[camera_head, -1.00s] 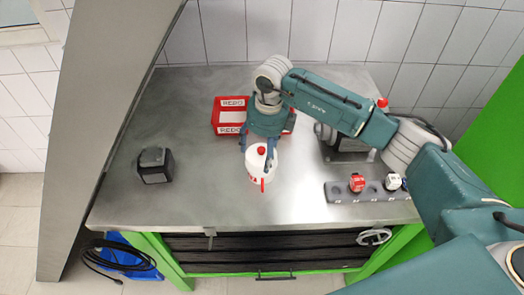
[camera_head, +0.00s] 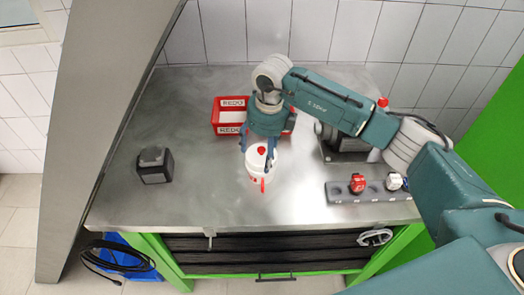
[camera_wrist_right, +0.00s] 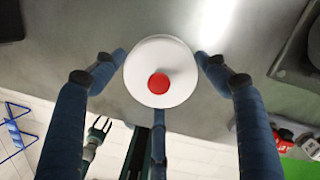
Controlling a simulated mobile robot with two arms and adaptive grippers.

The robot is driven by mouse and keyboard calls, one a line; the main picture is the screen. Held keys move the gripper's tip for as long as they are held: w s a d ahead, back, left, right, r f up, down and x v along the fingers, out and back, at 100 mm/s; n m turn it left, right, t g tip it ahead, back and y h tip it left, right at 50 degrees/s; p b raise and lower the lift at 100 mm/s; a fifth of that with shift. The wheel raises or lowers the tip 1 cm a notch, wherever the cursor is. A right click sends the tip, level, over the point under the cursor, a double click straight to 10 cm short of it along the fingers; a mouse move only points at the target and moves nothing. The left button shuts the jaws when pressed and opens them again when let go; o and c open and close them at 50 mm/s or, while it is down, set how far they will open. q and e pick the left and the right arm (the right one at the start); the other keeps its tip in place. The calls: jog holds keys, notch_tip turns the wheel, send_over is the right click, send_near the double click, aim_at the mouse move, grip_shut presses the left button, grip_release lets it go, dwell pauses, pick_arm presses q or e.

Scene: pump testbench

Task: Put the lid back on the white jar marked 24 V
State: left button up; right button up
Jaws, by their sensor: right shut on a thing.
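The white jar (camera_head: 257,179) with red marking stands near the middle of the steel table. Its white lid (camera_head: 261,159) with a red knob is at the jar's top. My right gripper (camera_head: 258,154) points down over it and is shut on the lid. In the right wrist view the lid (camera_wrist_right: 160,72) lies between the fingers and hides the jar below. I cannot tell whether the lid touches the jar's rim. My left gripper (camera_wrist_right: 98,130) shows small at the lower left of the right wrist view, its fingers apart and empty.
A red bin (camera_head: 228,129) marked REDO stands behind the jar. A black block (camera_head: 154,165) is at the left. A grey strip (camera_head: 340,190) with red and white pieces and a dark machine (camera_head: 343,145) are at the right. The table between block and jar is clear.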

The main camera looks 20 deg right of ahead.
jog(key=shift+f+b, duration=0.15)
jog(key=shift+b, duration=0.45)
dwell(1.0)
dwell(0.3)
jog(key=o, duration=1.1)
jog(key=shift+o, duration=0.5)
jog(key=shift+r+p, duration=1.7)
jog(key=shift+r, duration=1.8)
grip_shut()
